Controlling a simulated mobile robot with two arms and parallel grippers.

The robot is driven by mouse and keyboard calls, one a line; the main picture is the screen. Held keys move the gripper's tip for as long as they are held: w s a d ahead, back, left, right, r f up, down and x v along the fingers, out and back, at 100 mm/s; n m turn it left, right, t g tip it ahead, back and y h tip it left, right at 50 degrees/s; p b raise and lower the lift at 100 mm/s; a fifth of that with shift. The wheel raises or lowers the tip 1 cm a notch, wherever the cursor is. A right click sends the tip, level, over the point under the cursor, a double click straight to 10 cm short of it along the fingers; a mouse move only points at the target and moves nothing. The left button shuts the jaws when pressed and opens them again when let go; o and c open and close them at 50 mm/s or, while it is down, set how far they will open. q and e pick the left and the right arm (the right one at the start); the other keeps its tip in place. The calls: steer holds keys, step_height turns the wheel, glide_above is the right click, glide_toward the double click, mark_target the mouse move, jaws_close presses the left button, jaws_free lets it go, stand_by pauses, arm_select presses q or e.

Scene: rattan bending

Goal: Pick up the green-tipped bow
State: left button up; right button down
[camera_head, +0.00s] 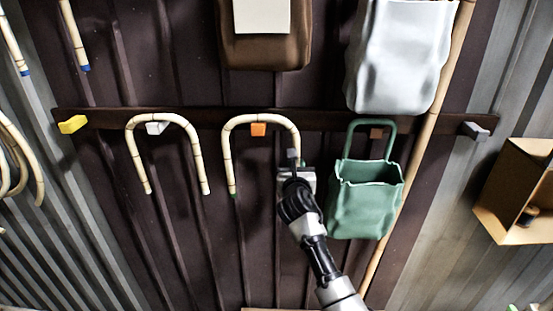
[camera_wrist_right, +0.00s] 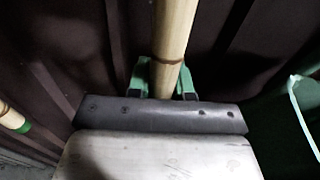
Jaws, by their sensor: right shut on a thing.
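The green-tipped bow (camera_head: 229,150) is a pale bent cane, an upside-down U hanging over an orange peg (camera_head: 258,129) on the dark rail. Its left leg ends in a green tip, which also shows at the left edge of the right wrist view. My right gripper (camera_head: 293,164) is at the bow's right leg. In the right wrist view that leg (camera_wrist_right: 173,40) runs down between the green fingers of the gripper (camera_wrist_right: 162,80), which are shut on it. The lower end of this leg is hidden by the gripper. My left gripper is not in view.
A green bag (camera_head: 368,205) hangs close right of my right gripper. Another bow (camera_head: 166,118) hangs on a white peg to the left. A white bag (camera_head: 400,60) and brown bag (camera_head: 265,52) are above. A wooden box (camera_head: 515,190) is at right.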

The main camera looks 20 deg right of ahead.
mark_target(297, 146)
steer(key=shift+r, duration=0.1)
steer(key=r, duration=0.2)
steer(key=r+b, duration=0.1)
steer(key=r, duration=0.1)
steer(key=s+r, duration=0.1)
steer(key=r, duration=0.2)
steer(key=shift+a, duration=0.2)
steer(key=b+v, duration=0.3)
steer(key=v, duration=1.6)
steer(key=shift+b, duration=0.3)
